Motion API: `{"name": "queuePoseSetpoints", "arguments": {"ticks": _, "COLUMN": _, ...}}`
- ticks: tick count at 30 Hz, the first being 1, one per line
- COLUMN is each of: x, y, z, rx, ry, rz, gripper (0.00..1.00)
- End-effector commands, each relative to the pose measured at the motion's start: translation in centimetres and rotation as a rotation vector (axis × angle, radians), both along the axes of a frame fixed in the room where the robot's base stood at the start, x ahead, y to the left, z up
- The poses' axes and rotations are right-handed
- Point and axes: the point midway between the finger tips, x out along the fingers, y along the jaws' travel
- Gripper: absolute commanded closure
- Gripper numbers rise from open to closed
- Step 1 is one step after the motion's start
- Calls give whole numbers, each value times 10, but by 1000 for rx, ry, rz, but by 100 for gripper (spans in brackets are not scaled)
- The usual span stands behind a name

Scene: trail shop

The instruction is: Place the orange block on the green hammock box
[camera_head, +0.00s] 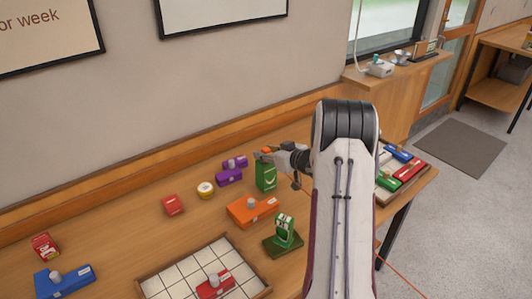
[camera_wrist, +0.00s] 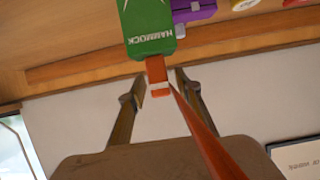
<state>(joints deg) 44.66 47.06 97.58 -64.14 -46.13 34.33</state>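The green hammock box (camera_head: 265,177) stands upright on the wooden table in the head view. It also shows at the top of the wrist view (camera_wrist: 150,28), with its lettering upside down. The small orange block (camera_head: 267,150) is at the top of the box in the head view. In the wrist view the orange block (camera_wrist: 156,70) meets the box's edge in the picture; exact contact is hard to tell. My gripper (camera_wrist: 160,84) has its two fingers on either side of the block, with gaps showing between fingers and block. My gripper (camera_head: 263,155) is just above the box.
Purple blocks (camera_head: 230,177), a yellow-and-white round item (camera_head: 205,189) and an orange piece with a knob (camera_head: 250,210) are near the box. A green stand (camera_head: 284,232) is in front. A tiled tray (camera_head: 184,270) lies front left. A thin orange line (camera_head: 400,275) crosses the floor view.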

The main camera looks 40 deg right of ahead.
Motion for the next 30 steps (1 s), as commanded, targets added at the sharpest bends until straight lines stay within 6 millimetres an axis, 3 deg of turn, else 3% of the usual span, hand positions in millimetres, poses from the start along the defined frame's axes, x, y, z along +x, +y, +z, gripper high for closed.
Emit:
{"name": "queuePoseSetpoints", "arguments": {"ticks": 11, "x": -12, "y": -1, "z": 9, "rx": 0, "ry": 0, "rz": -1, "gripper": 66}}
{"name": "queuePoseSetpoints", "arguments": {"ticks": 30, "x": -93, "y": -1, "z": 42, "rx": -1, "ry": -1, "rz": -2, "gripper": 66}}
